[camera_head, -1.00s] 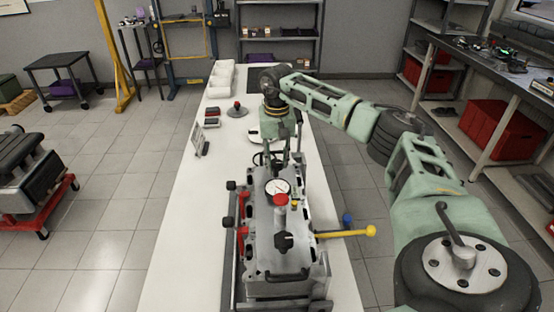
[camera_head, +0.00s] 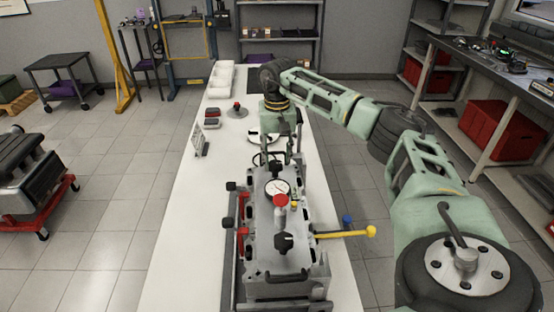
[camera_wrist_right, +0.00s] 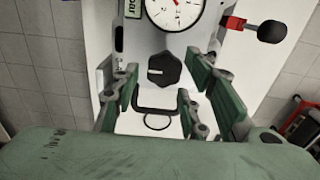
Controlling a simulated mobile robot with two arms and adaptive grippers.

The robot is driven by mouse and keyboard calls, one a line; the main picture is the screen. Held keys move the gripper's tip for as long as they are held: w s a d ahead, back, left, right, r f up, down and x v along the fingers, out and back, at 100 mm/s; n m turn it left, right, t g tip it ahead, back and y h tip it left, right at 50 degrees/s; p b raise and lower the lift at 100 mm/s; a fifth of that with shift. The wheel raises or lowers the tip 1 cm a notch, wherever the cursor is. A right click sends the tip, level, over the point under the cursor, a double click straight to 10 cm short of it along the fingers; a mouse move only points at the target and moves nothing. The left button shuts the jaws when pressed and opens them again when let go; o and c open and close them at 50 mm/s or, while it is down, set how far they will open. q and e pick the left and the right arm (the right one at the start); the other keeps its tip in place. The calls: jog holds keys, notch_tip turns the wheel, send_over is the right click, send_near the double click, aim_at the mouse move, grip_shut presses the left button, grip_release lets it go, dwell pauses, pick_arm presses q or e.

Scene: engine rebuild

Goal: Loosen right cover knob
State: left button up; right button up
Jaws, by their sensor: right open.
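The engine cover (camera_head: 262,225) lies on the white bench, with a round gauge (camera_head: 277,188) and a red-topped part on it. A black cover knob (camera_wrist_right: 165,70) with a white mark shows in the right wrist view, below the gauge (camera_wrist_right: 175,10). My right gripper (camera_wrist_right: 162,82) is open, its green-padded fingers on either side of this knob and apart from it. A second black knob (camera_head: 284,242) is at the near end. My left gripper is out of view.
A yellow-handled lever (camera_head: 345,234) sticks out right of the engine. Black-knobbed red levers (camera_head: 231,186) stand on its left. A black loop handle (camera_wrist_right: 155,108) lies near the fingers. White bins (camera_head: 221,78) stand farther back on the bench (camera_head: 180,235).

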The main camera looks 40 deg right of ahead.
aim_at(277, 163)
notch_tip(277, 163, up, 10)
jog(key=shift+r, duration=0.2)
jog(key=shift+s+f, duration=0.1)
dwell(0.6)
